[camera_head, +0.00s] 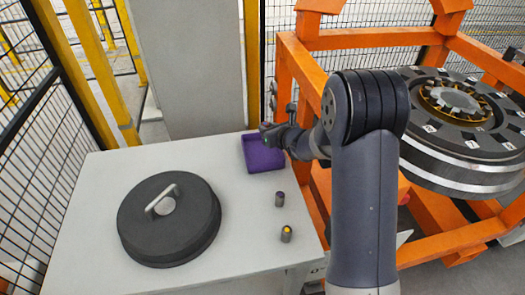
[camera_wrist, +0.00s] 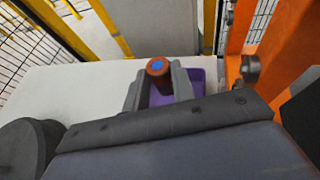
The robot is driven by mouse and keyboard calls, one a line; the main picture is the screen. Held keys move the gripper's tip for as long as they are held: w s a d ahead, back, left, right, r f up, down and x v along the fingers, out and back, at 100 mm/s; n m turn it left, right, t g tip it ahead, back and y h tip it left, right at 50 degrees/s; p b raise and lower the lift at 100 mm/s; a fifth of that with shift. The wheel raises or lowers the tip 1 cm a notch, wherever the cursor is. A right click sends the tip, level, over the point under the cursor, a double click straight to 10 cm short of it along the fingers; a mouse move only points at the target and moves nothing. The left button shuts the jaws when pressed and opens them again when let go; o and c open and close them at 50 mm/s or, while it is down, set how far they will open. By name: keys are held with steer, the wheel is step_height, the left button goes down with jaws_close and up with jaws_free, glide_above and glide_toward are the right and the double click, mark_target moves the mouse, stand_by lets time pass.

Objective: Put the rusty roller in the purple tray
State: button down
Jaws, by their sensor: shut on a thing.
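The rusty roller (camera_wrist: 158,69) is a reddish-brown cylinder with a blue spot on its end. It shows in the wrist view between the two fingers of my gripper (camera_wrist: 158,88), which is shut on it. The purple tray (camera_head: 262,158) sits at the back right of the grey table in the head view. My gripper (camera_head: 268,131) is over the tray's back part there, and the roller is hard to make out. The tray also shows behind the fingers in the wrist view (camera_wrist: 197,82), mostly hidden. I cannot tell the roller's height above it.
Two small grey rollers, one with a purple top (camera_head: 279,199) and one with a yellow top (camera_head: 286,235), stand in front of the tray. A large dark round lid (camera_head: 145,235) with a handle lies left. An orange frame (camera_head: 315,195) with a wheelset (camera_head: 455,150) stands right.

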steer(key=b, duration=0.2)
glide_above(269, 156)
steer(key=shift+a+f, duration=0.15)
steer(key=shift+f, duration=2.6)
steer(key=c, duration=1.1)
jaws_free()
steer(key=shift+s, duration=0.1)
steer(key=b+v, duration=0.1)
steer(key=v, duration=0.9)
steer(key=shift+s+r+b, duration=0.2)
steer(key=shift+b, duration=0.1)
steer(key=shift+w, duration=0.1)
